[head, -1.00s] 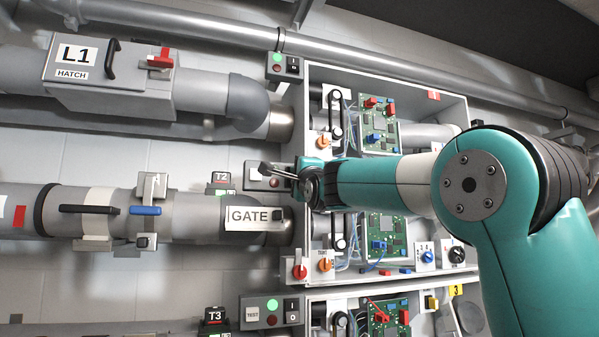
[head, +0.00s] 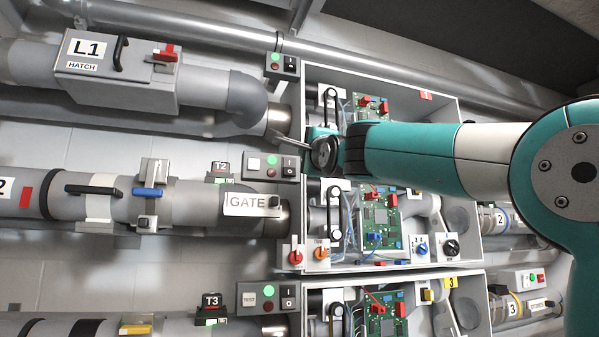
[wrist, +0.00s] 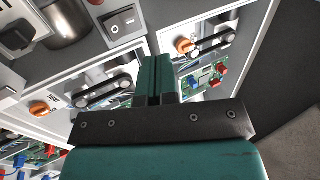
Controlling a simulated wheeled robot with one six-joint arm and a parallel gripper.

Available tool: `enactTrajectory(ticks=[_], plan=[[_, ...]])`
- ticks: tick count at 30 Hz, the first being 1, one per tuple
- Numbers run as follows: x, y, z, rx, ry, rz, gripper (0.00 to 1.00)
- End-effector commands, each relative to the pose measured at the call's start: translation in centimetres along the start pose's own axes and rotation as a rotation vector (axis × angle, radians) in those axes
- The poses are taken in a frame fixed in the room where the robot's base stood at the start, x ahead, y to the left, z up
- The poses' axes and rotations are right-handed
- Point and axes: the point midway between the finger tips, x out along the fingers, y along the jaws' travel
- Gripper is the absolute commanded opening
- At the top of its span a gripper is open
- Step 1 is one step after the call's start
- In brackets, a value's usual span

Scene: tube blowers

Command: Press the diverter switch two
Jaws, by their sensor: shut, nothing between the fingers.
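No plate reading "diverter" is legible, so I cannot tell which control is diverter switch two. The T2 control box (head: 258,167), by the T2 sign (head: 220,167), has a lit green lamp, a dark red lamp and a black rocker switch (head: 290,167). A rocker switch (wrist: 122,20) also shows near the top of the wrist view, ahead of the fingers. My gripper (head: 291,140) is shut and empty, just above the T2 box in the head view. Its teal fingers (wrist: 154,72) lie together in the wrist view. I see no contact with the rocker.
Open cabinets hold green circuit boards (head: 380,215), black linkages (head: 334,212) and orange knobs (head: 320,252). The GATE plate (head: 250,203) sits on the pipe below the T2 box. Another rocker box (head: 283,66) is above, and a T3 box (head: 267,298) below.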

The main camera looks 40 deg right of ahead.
Motion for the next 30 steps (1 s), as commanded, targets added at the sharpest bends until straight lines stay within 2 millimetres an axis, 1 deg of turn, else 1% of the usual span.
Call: enactTrajectory(ticks=[1, 3, 6, 9, 27, 29, 30], plan=[[-1.1, 0.0, -0.1, 0.0, 0.001, -0.003, 0.0], [-2.0, -0.6, -0.1, -0.001, 0.001, -0.003, 0.0], [-2.9, -1.1, -0.1, -0.001, 0.0, -0.002, 0.0], [-3.4, -1.3, 0.0, 0.0, -0.001, 0.0, 0.0], [-3.4, -1.5, 0.1, 0.0, -0.003, 0.001, 0.0], [-3.5, -1.0, 0.4, -0.008, -0.01, 0.013, 0.0], [-3.5, -0.4, 0.8, -0.024, -0.022, 0.033, 0.0]])
